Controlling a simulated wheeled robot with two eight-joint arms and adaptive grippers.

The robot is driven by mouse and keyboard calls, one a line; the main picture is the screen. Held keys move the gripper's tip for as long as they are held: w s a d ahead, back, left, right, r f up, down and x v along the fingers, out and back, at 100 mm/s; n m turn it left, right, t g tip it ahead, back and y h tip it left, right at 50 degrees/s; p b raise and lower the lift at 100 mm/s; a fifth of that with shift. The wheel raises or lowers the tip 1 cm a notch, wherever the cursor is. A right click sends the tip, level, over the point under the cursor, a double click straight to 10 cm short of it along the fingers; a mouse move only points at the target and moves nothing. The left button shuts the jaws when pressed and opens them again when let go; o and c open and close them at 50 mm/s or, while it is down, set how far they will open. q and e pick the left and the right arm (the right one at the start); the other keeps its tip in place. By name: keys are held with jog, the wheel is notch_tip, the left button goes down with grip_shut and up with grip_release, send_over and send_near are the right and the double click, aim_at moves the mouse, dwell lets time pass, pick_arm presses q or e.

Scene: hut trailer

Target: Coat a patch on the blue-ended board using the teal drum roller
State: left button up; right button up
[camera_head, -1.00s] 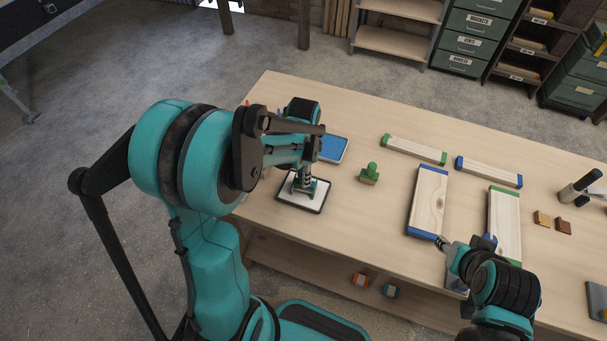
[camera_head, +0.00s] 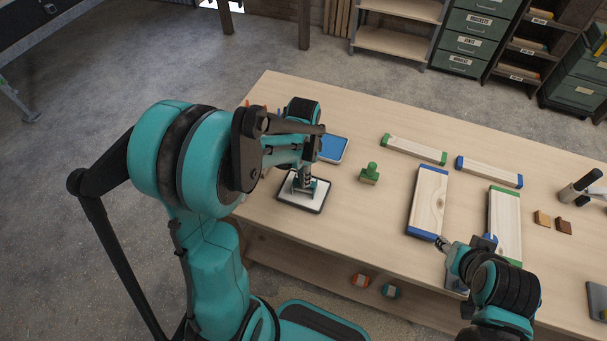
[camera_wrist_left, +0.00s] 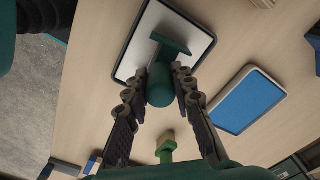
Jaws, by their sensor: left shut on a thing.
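My left gripper (camera_head: 305,182) is over a dark-rimmed tray with a white surface (camera_head: 300,203) at the left of the table. In the left wrist view its fingers (camera_wrist_left: 160,90) are shut on the teal roller (camera_wrist_left: 160,85), whose crosspiece (camera_wrist_left: 170,47) lies over the white tray (camera_wrist_left: 200,35). I cannot tell whether the roller touches the white surface. The blue-ended board (camera_head: 429,200) lies flat to the right, its wood face bare. My right gripper (camera_head: 442,243) is at the board's near blue end; its finger opening is too small to read.
Narrow green-ended (camera_head: 413,149) and blue-ended (camera_head: 488,171) pieces lie behind. Table between tool and board is clear.

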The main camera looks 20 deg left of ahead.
pick_arm(q)
jog(key=shift+r+p, duration=2.5)
jog(key=shift+r, duration=1)
jog(key=shift+f, duration=0.1)
